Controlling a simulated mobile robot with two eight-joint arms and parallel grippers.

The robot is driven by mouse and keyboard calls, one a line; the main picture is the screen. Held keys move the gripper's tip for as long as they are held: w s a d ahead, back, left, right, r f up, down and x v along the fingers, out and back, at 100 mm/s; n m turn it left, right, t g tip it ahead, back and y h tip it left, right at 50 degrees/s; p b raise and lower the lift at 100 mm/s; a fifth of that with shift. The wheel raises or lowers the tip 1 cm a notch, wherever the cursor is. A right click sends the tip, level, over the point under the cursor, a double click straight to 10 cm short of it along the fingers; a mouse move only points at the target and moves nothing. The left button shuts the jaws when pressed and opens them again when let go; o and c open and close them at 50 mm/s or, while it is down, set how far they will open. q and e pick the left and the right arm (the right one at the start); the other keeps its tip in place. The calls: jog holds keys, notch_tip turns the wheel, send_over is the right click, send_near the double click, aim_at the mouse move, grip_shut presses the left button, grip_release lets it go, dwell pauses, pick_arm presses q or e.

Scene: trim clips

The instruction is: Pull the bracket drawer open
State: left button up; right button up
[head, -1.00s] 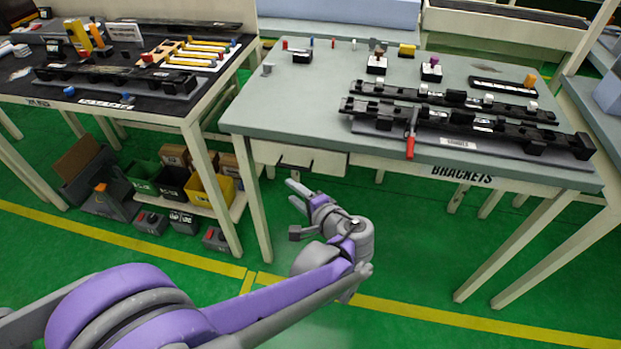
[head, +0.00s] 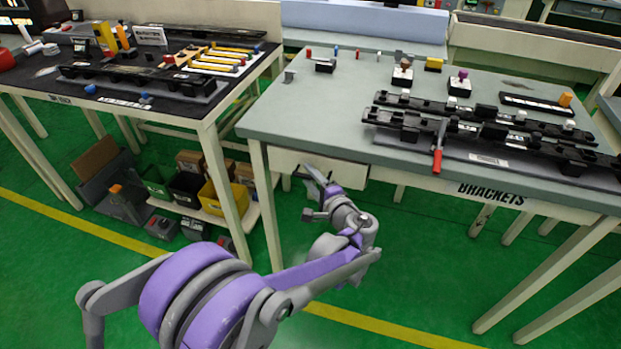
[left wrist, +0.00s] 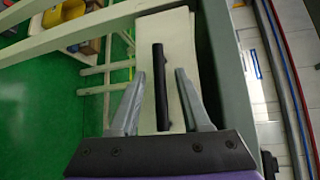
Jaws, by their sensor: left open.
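The bracket drawer (head: 345,172) has a pale front under the left end of the grey table marked BRACKETS. It looks closed. In the left wrist view the drawer front (left wrist: 180,60) fills the middle, with its dark bar handle (left wrist: 160,85) running up the picture. My left gripper (head: 308,190) is open in front of the drawer. In the left wrist view its two fingers (left wrist: 158,95) stand on either side of the handle's lower part. I cannot tell whether they touch it. In the head view the gripper partly hides the handle. My right gripper is not in view.
The grey table (head: 290,120) bears black trim parts, a red-handled clamp (head: 438,150) and small coloured pieces. Its near left leg (head: 265,205) stands beside my left arm. A dark table (head: 40,85) is at the left, with bins (head: 225,200) below. Green floor is clear in front.

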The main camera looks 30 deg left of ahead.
pick_arm(q)
jog(key=shift+w+a, duration=0.1)
jog(key=shift+a, duration=0.05)
jog(key=shift+c, duration=0.2)
grip_shut()
dwell(1.2)
